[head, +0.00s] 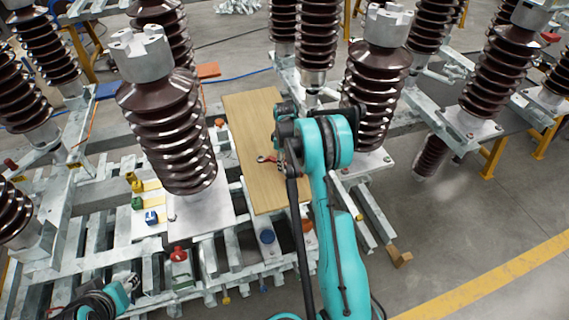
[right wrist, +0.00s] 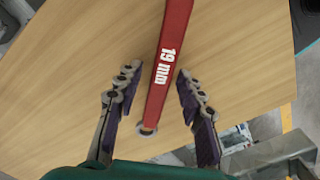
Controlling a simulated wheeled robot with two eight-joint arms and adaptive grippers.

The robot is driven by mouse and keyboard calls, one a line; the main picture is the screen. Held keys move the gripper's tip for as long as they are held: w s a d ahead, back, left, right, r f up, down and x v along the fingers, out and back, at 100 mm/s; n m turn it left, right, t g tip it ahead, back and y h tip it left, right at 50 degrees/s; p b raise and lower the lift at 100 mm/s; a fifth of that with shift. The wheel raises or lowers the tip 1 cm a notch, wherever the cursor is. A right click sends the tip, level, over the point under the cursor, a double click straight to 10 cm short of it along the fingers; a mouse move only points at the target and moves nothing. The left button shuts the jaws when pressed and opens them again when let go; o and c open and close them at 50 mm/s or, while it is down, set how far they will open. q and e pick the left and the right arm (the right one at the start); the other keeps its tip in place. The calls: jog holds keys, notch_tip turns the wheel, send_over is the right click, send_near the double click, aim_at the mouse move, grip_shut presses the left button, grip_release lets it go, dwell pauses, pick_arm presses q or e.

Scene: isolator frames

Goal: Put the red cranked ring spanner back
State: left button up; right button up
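The red spanner (right wrist: 171,50), marked "19 mm", lies on a light wooden board (right wrist: 75,60). In the right wrist view it runs from the top edge down to a ring end near the gripper's base. My right gripper (right wrist: 157,76) is open above it, one finger on each side, with a gap to the shaft on both sides. In the head view a small part of the spanner (head: 267,159) shows left of my right gripper (head: 284,158); my arm hides the rest. At the lower left, part of my left arm shows; its fingers are not clear.
Tall brown ribbed insulators (head: 172,130) stand around the board (head: 245,115) on grey metal frames. Left of it, a white plate (head: 150,185) holds yellow, green and blue items.

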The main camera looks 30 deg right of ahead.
notch_tip(320, 180, up, 12)
jog(key=p, duration=0.3)
jog(key=s+a+r+m+t, duration=0.3)
jog(key=s+a+r, duration=0.6)
jog(key=a+r, duration=0.4)
jog(key=s+a+m+t, duration=0.1)
jog(key=s+a, duration=0.3)
jog(key=s, duration=0.5)
jog(key=s+a+m+t, duration=0.2)
jog(key=s+a, duration=0.3)
jog(key=s, duration=0.4)
jog(key=shift+a+t, duration=0.3)
jog(key=shift+t, duration=0.3)
